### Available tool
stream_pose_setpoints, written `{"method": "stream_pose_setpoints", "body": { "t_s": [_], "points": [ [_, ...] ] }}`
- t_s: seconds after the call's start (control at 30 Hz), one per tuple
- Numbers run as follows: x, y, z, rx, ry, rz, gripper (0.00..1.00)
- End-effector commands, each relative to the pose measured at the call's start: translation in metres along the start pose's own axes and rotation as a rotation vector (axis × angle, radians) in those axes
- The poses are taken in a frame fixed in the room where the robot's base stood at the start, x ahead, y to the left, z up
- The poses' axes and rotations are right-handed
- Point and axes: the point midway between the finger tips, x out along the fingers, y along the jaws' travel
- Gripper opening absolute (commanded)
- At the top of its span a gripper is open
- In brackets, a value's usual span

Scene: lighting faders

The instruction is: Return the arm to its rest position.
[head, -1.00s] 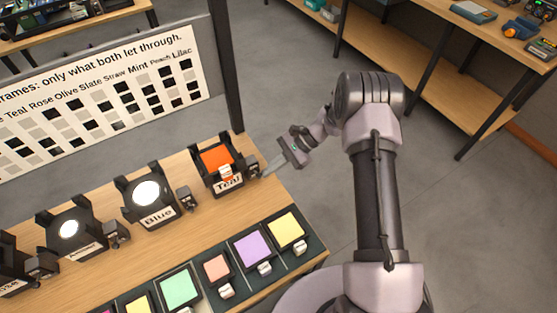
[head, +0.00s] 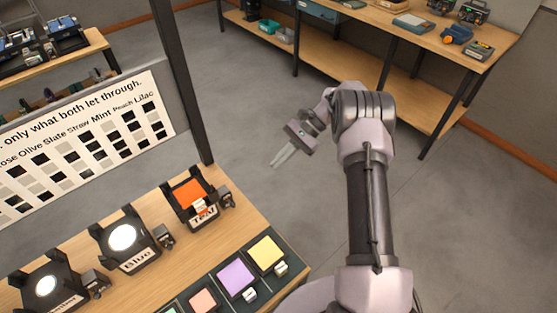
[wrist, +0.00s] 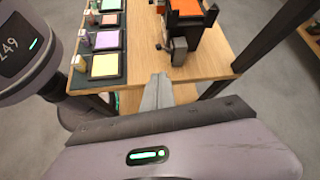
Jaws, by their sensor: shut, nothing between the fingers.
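My gripper (head: 283,157) is shut and empty in the head view, held over open floor to the right of the workbench. In the wrist view, its closed fingers (wrist: 157,92) point toward the bench edge. My arm is bent, with the forearm reaching left from the elbow. The fixture labelled Teal (head: 196,203) stands at the bench's right end with an orange filter in it. It also shows in the wrist view (wrist: 185,25), apart from my fingers.
Fixtures labelled Blue (head: 126,241) and another (head: 49,286) stand further left. A dark tray (head: 290,293) holds coloured filters along the bench front. A chart board (head: 80,140) and dark post (head: 182,80) stand behind. A shelf bench (head: 380,35) is at the back; the floor between is clear.

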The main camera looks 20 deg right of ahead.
Motion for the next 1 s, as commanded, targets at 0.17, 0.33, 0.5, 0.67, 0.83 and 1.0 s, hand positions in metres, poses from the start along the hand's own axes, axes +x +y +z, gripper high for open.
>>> {"method": "stream_pose_setpoints", "body": {
  "t_s": [0.17, 0.33, 0.5, 0.67, 0.83, 1.0],
  "points": [
    [0.001, 0.0, 0.0, 0.0, 0.0, 0.0, 0.0],
    [-0.002, -0.002, 0.004, -0.008, 0.01, 0.004, 0.0],
    [-0.039, -0.016, 0.087, -0.15, 0.188, 0.061, 0.0],
    [-0.064, 0.009, 0.204, -0.364, 0.451, 0.118, 0.0],
    [-0.059, 0.079, 0.295, -0.597, 0.72, 0.128, 0.0],
    [-0.038, 0.147, 0.326, -0.788, 0.925, 0.102, 0.0]
  ]
}}
